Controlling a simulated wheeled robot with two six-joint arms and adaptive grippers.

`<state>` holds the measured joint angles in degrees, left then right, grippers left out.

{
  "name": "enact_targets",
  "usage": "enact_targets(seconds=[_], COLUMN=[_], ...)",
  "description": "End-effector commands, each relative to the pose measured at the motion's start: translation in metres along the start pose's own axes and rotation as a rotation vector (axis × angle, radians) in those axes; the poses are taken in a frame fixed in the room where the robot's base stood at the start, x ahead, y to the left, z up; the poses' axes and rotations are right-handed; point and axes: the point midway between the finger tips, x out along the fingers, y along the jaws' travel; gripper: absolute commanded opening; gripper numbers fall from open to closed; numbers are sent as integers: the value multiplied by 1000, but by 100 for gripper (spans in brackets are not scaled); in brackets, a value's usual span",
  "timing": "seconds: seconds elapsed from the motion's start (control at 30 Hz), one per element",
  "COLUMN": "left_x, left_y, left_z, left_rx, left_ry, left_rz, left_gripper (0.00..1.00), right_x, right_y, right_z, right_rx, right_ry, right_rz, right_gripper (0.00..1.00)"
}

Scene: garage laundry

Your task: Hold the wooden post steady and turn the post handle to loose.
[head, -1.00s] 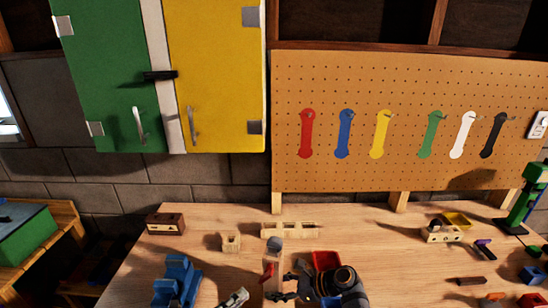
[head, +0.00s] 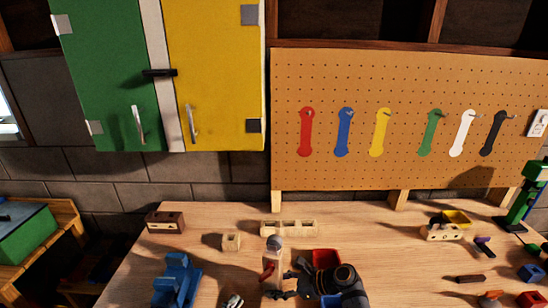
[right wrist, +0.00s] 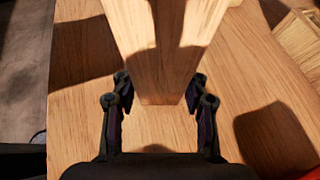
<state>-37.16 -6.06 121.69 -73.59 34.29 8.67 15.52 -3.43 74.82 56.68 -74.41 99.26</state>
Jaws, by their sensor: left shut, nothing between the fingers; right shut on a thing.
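The wooden post (head: 273,258) stands upright on the bench at the lower middle of the head view. In the right wrist view the post (right wrist: 160,45) stands between the two fingers of the right gripper (right wrist: 160,88). My left gripper (head: 233,300) is shut and empty, left of the post and apart from it, partly cut off by the lower edge. The handle is not visible in the wrist view.
A blue vise-like block (head: 176,281) stands left of my left gripper. A red bin (head: 326,257) is close to the right.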

Motion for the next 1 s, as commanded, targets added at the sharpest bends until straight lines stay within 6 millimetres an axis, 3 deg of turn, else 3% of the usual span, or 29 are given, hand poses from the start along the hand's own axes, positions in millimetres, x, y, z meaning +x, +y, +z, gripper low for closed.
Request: enact_targets(seconds=[0.5, 1.0], left_x=[58, 68], left_y=[0, 0], left_z=[14, 17], left_rx=[4, 4], left_ry=[3, 3], left_rz=[0, 2], left_gripper=[0, 0], right_x=[0, 0], right_y=[0, 0], right_z=[0, 0], right_rx=[0, 0], right_ry=[0, 0], right_rz=[-1, -1], right_gripper=[27, 27])
